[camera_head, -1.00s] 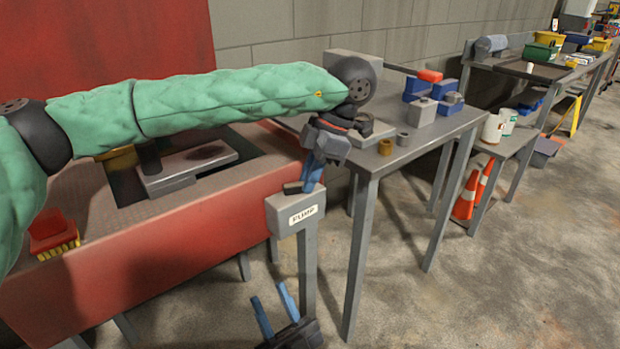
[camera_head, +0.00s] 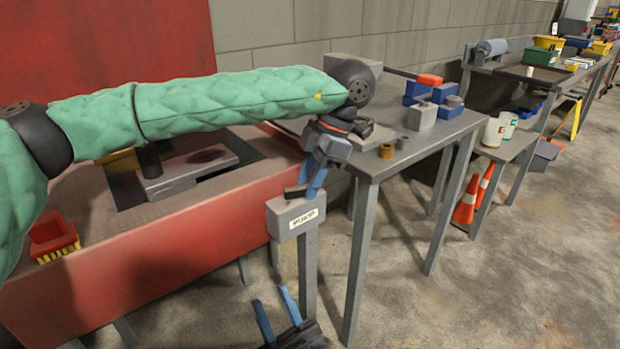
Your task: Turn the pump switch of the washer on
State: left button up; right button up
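The pump box (camera_head: 294,216) is a grey box on a post, with a white label reading PUMP on its front. A dark switch lever (camera_head: 295,191) sits on its top. My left gripper (camera_head: 312,188) points down at the box, its blue fingertips right beside the lever at its right. Whether they touch the lever, and how far apart they are, I cannot tell. The red washer (camera_head: 170,268) with its open basin stands behind and left of the box. My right gripper (camera_head: 278,310) is low at the bottom edge, fingers apart and empty.
A red brush (camera_head: 53,238) with yellow bristles lies on the washer's left rim. A grey table (camera_head: 400,160) with blue and grey parts stands to the right of the box. Orange cones (camera_head: 467,202) stand farther right. The floor in front is clear.

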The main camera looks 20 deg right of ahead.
dwell(0.3)
pick_arm(q)
jog(key=m, duration=0.2)
jog(key=s+m+t+p, duration=0.1)
jog(key=m, duration=0.1)
jog(key=shift+a+t, duration=0.1)
jog(key=shift+t, duration=0.2)
jog(key=m, duration=0.1)
jog(key=m+p, duration=0.1)
jog(key=m+t+p, duration=0.1)
jog(key=shift+s+a+r+m+h, duration=0.15)
jog(key=shift+s+a+m+h, duration=0.1)
jog(key=shift+s+m+h, duration=0.15)
jog(key=v, duration=0.7)
jog(key=s+d+r+m+g+h, duration=0.1)
jog(key=s+d+h, duration=0.1)
jog(key=d+h, duration=0.45)
jog(key=s+d+r+m+g+h, duration=0.15)
jog(key=d+h, duration=0.25)
jog(key=d, duration=0.5)
jog(key=d+r+n+g+h+p, duration=0.2)
jog(key=r+h+p, duration=0.5)
jog(key=r+p, duration=0.5)
jog(key=shift+s+d, duration=0.2)
jog(key=shift+d, duration=0.45)
